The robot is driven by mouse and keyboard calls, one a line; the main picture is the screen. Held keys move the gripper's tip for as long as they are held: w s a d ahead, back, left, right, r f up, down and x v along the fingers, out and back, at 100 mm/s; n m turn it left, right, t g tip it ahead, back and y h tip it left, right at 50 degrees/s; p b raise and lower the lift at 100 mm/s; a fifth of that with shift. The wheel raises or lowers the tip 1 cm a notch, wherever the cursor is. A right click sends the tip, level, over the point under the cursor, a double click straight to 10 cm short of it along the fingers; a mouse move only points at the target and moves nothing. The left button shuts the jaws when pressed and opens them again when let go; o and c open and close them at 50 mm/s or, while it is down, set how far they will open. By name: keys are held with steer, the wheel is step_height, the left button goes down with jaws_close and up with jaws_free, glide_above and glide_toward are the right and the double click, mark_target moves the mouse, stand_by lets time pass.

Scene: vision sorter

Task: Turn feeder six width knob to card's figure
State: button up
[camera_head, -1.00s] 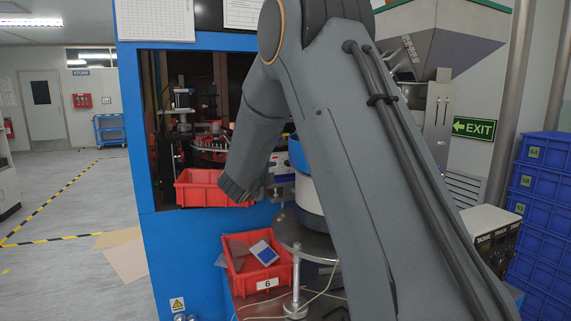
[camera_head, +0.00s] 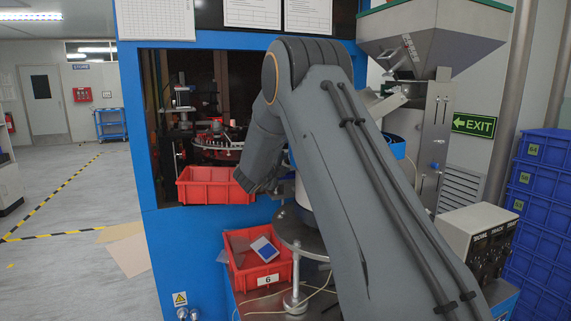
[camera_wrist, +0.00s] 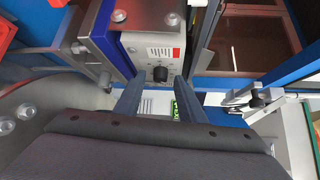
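In the wrist view a small black knob (camera_wrist: 160,74) sits on the face of a pale box with a white and red label, beside a blue plate. My gripper (camera_wrist: 158,84) points at it. Its two dark fingers are apart, one on each side of the knob in the picture. I see no contact, and the depth gap is hard to judge. In the head view my arm hides the gripper and knob. A red bin (camera_head: 262,285) labelled 6 holds a blue and white card-like item (camera_head: 264,249). Its writing is too small to read.
A second red bin (camera_head: 215,190) stands at the blue machine's opening. A round metal bowl stand (camera_head: 300,232) is close to my arm. A control box (camera_head: 487,232) and stacked blue crates (camera_head: 545,185) are at right. The floor at left is open.

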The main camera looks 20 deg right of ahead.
jaws_close()
steer(key=shift+f+b, duration=0.15)
steer(key=shift+b, duration=0.3)
steer(key=n+t+h+b, duration=0.1)
steer(key=b, duration=0.2)
steer(key=shift+f, duration=0.3)
steer(key=n+b, duration=0.1)
steer(key=b, duration=0.1)
steer(key=n+t+h+b, duration=0.1)
steer(key=shift+f+b, duration=0.25)
steer(key=shift+b, duration=0.1)
steer(key=n+t+h+b, duration=0.1)
steer(key=n+t+b, duration=0.1)
steer(key=n+b, duration=0.1)
steer(key=shift+t+b, duration=0.3)
steer(key=shift+b, duration=0.45)
steer(key=shift+n, duration=0.3)
